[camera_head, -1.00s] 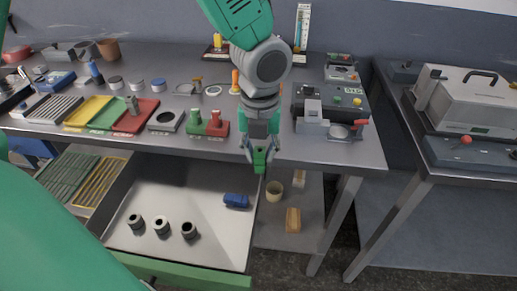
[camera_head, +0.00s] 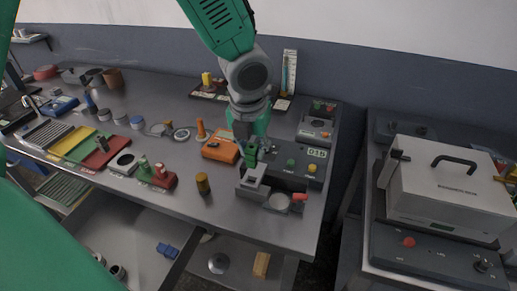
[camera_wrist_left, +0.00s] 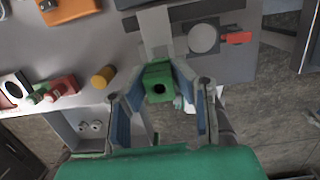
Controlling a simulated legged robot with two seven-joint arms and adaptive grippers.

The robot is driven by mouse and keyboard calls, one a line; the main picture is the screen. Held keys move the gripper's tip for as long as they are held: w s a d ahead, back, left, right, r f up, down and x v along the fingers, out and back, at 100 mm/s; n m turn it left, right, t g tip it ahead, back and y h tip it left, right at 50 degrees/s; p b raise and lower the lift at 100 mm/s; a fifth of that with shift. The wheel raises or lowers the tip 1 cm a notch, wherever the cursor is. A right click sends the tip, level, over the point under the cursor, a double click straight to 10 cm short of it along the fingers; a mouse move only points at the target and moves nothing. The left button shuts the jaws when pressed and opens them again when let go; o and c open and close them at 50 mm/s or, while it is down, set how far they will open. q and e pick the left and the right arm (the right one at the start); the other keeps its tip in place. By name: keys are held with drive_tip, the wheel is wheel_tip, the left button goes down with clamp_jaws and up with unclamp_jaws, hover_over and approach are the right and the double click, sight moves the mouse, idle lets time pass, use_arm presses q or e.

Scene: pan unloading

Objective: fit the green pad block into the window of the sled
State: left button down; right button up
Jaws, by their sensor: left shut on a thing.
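My left gripper (camera_head: 251,152) is shut on the green pad block (camera_wrist_left: 159,82), which has a dark round hole in the face seen in the left wrist view. The block also shows between the fingers in the head view, partly hidden by them. The gripper is just behind a grey blocky fixture (camera_head: 252,187) at the front of the machine, which appears to be the sled. The sled's window cannot be made out. I cannot tell how much gap separates block and fixture. My right gripper is not in view.
The dark machine (camera_head: 316,172) with coloured buttons is beside the gripper. A red-handled round part (camera_head: 279,201) is at its front right. An orange box (camera_head: 220,148) and a brass cylinder (camera_head: 203,183) stand to the left. The open drawer (camera_head: 125,226) is below.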

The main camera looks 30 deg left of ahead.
sight(253, 163)
use_arm(q)
drive_tip(key=shift+a+f+b, duration=0.3)
drive_tip(key=shift+a+f, duration=0.25)
drive_tip(key=shift+a, duration=0.05)
drive_tip(key=shift+a+f+b, duration=0.25)
drive_tip(key=shift+f+b, duration=0.25)
drive_tip(key=shift+d+f, duration=0.15)
drive_tip(key=shift+f, duration=0.1)
drive_tip(key=shift+d+f+b, duration=0.3)
drive_tip(key=shift+d+b, duration=0.25)
drive_tip(key=shift+b, duration=0.25)
drive_tip(key=shift+d+f, duration=0.1)
drive_tip(key=shift+d, duration=0.15)
drive_tip(key=shift+f, duration=0.3)
drive_tip(key=shift+a+f, duration=0.25)
drive_tip(key=shift+a, duration=0.55)
drive_tip(key=shift+d+r, duration=0.1)
drive_tip(key=shift+d, duration=0.75)
drive_tip(key=shift+a+p, duration=0.45)
drive_tip(key=shift+a, duration=0.05)
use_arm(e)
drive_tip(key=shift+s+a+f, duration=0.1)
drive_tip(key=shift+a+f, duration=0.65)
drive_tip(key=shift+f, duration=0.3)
use_arm(q)
drive_tip(key=shift+d, duration=0.5)
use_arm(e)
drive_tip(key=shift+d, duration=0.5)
use_arm(q)
drive_tip(key=shift+a, duration=0.1)
